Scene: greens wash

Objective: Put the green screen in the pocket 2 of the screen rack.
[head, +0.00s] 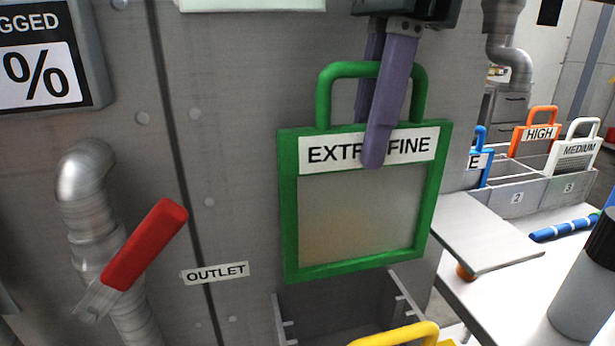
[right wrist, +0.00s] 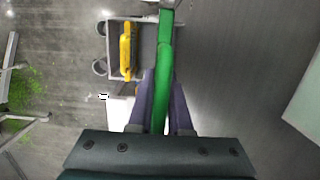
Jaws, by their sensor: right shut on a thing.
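The green screen (head: 355,220) has a green frame, a mesh panel and a label reading EXTR… FINE, partly covered by a finger. My right gripper (head: 378,120), with purple fingers, is shut on its handle and holds it upright in front of the grey wall. In the right wrist view the green screen (right wrist: 166,60) runs edge-on between the fingers (right wrist: 162,105). The screen rack (head: 535,190) is at the right, partly hidden by a grey panel. Pocket 2 shows its number plate (head: 517,197), with plate 3 to its right. My left gripper is not in view.
A grey open holder (head: 325,305) with a yellow handle (head: 400,335) is below the green screen. Blue (head: 482,160), orange (head: 540,125) and white (head: 575,150) screens stand at the rack. A grey flap (head: 490,235), dark-capped bottle (head: 590,280) and red lever (head: 145,245) are nearby.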

